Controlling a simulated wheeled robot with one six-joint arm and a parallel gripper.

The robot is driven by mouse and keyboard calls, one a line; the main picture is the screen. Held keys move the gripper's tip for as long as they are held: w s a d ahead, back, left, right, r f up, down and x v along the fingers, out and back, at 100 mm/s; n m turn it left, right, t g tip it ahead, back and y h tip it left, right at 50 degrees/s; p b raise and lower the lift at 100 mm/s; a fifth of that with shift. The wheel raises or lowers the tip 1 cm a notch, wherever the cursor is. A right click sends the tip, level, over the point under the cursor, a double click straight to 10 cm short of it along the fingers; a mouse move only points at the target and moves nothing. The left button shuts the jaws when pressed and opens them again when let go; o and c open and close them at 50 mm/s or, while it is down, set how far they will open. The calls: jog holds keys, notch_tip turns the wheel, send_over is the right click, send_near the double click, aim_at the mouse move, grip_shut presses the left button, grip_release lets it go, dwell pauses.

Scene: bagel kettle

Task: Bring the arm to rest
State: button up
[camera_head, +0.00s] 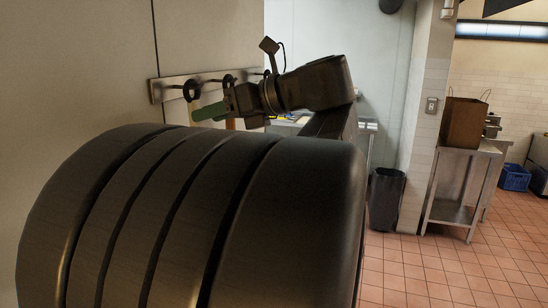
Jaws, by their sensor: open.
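My gripper (208,113), with green finger parts, is at the upper left in the head view. It points left, close to the wall rack in the picture. My arm is bent, with its wrist and forearm reaching left from the elbow at the centre. The jaws are open, and I see nothing held between them. A large dark ridged form close to the camera hides the lower arm and much of what lies below the gripper.
A metal wall rack (168,90) with dark round hooks is behind the gripper. A black bin (386,198) stands by the tiled pillar (424,130). A paper bag (463,123) sits on a steel table (455,151). A blue crate (515,178) is farther right. Tiled floor (430,270) is open at right.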

jog(key=b+v, duration=0.2)
jog(key=v, duration=0.7)
jog(key=p+x, duration=0.1)
jog(key=x, duration=0.3)
jog(key=p+x, duration=0.2)
jog(key=x, duration=0.3)
jog(key=p+x, duration=0.1)
jog(key=x, duration=0.3)
jog(key=shift+w+a+r, duration=0.15)
jog(key=shift+a+r, duration=0.05)
jog(key=shift+a, duration=0.25)
jog(key=s+d+b, duration=0.1)
jog(key=s+d, duration=0.2)
jog(key=d, duration=0.6)
jog(key=shift+r, duration=0.5)
jog(key=shift+s, duration=0.15)
